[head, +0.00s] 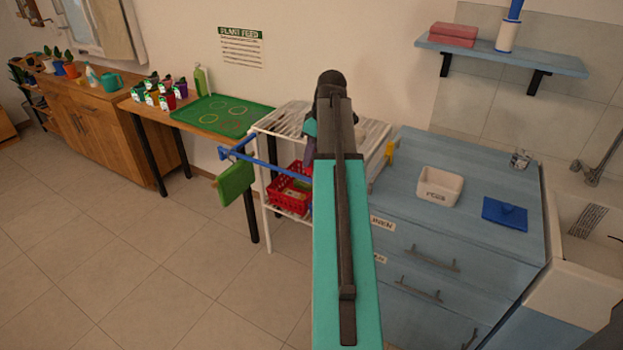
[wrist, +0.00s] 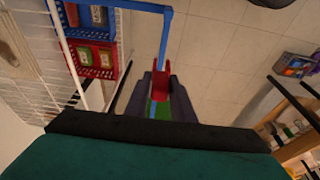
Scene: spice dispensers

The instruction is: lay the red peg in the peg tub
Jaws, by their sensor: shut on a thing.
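The red peg (wrist: 160,82) sits between the two dark fingers of my gripper (wrist: 163,95) in the wrist view, and the gripper is shut on it. A blue rail (wrist: 165,38) runs up to the peg in that view, and a strip of green shows below it. I cannot tell whether the peg touches either. In the head view my arm hides the peg and most of the gripper. The peg tub, a small white open box with dark lettering (head: 440,187), stands on the blue counter at the right, well apart from my gripper. Its inside looks empty.
A green cloth (head: 235,183) hangs by the blue rail at the white wire rack (head: 268,235). A red basket (head: 290,188) stands on its lower shelf. A blue flat item (head: 505,213) and a metal cup (head: 520,158) are on the blue counter (head: 430,150), otherwise largely clear.

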